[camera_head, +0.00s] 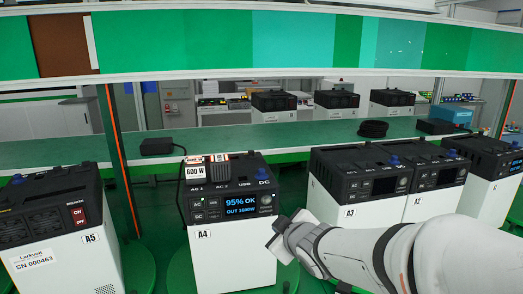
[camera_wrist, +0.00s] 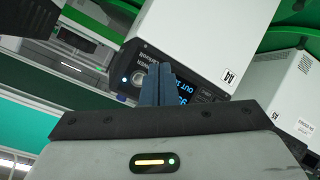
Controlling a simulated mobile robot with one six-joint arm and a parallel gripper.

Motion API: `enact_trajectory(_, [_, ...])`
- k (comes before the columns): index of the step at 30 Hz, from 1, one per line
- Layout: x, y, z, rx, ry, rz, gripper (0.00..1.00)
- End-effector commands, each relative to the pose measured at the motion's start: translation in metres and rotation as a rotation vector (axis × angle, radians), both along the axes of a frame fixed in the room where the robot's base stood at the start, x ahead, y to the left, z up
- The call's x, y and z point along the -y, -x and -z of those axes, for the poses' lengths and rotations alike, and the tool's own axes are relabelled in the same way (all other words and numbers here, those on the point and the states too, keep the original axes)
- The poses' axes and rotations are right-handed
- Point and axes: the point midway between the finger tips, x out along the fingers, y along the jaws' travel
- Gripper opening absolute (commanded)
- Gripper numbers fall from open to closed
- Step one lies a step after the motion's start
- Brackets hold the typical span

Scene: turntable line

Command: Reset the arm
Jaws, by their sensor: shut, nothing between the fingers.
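My arm reaches in from the lower right in the head view, with my gripper (camera_head: 274,236) in front of the lower right part of the power station A4 (camera_head: 234,252). In the wrist view my gripper's blue-grey fingers (camera_wrist: 157,87) are together with nothing between them. A4 (camera_wrist: 207,38) is behind them, its black front panel and lit screen partly hidden by the fingers. In the head view its screen reads "95% OK" and "OUT 1600W". Whether my gripper touches A4 cannot be told.
A block marked 600 W (camera_head: 195,170) sits on top of A4. Power station A5 (camera_head: 60,235) stands at left; A3 (camera_head: 345,207) and A2 (camera_head: 425,204) stand at right, close to my arm. A green bench (camera_head: 290,135) with a black adapter (camera_head: 157,146) runs behind.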

Motion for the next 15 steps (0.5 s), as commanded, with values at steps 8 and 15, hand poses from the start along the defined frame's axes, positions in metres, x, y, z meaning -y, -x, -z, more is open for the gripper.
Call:
enact_trajectory(8, [0.105,0.092,0.032,-0.446,-0.118,0.523,0.0])
enact_trajectory(15, [0.122,0.181,0.049,-0.776,-0.246,0.772,0.0])
